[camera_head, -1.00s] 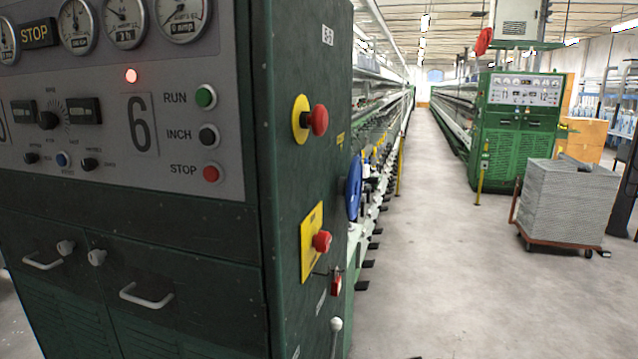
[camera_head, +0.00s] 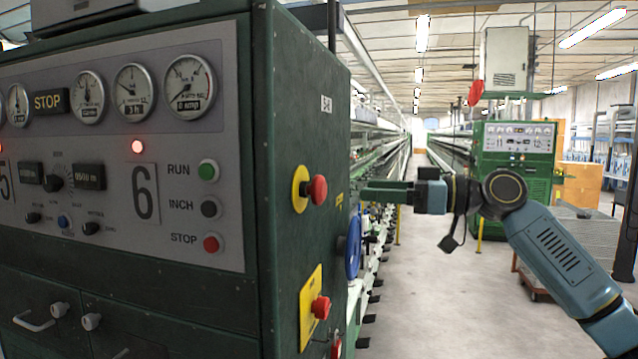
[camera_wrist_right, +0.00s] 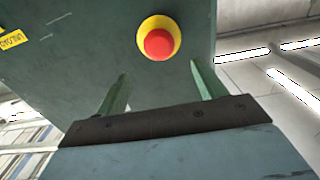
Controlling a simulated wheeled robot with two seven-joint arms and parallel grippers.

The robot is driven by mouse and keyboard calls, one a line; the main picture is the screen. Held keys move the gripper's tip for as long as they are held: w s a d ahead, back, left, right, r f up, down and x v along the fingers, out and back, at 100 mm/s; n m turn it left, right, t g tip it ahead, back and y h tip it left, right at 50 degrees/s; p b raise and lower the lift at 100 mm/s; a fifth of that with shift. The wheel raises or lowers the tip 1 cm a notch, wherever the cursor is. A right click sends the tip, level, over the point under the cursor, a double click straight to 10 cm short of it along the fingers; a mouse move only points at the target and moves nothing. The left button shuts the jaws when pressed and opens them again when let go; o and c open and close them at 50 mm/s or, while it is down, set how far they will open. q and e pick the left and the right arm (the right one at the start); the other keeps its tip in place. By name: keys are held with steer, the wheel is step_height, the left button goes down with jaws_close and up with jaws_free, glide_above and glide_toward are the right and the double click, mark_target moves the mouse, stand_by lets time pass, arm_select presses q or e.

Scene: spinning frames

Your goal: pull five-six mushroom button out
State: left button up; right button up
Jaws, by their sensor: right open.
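On the side of the green machine cabinet, a red mushroom button (camera_head: 318,189) stands out from a round yellow base (camera_head: 300,189). A small white tag (camera_head: 326,104), seemingly reading 5-6, is above it. A second red mushroom button (camera_head: 320,308) sits lower on a rectangular yellow plate (camera_head: 308,325). My right gripper (camera_head: 364,188) is to the right of the upper button at about its height, apart from it and empty. In the right wrist view the red button (camera_wrist_right: 159,44) lies beyond and between the spread green fingers (camera_wrist_right: 163,82). My left gripper is not in view.
A blue handwheel (camera_head: 353,248) juts out below my right gripper, beside the cabinet edge. The cabinet's front panel (camera_head: 215,130) carries gauges and the RUN, INCH and STOP buttons. The aisle floor (camera_head: 430,300) is clear; a loaded cart (camera_head: 535,280) is partly hidden by my arm.

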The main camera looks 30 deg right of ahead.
mark_target(325, 186)
steer(key=p+x, duration=0.5)
steer(key=x, duration=0.5)
steer(key=shift+w+r, duration=0.1)
steer(key=shift+w, duration=0.05)
steer(key=shift+w+a, duration=0.35)
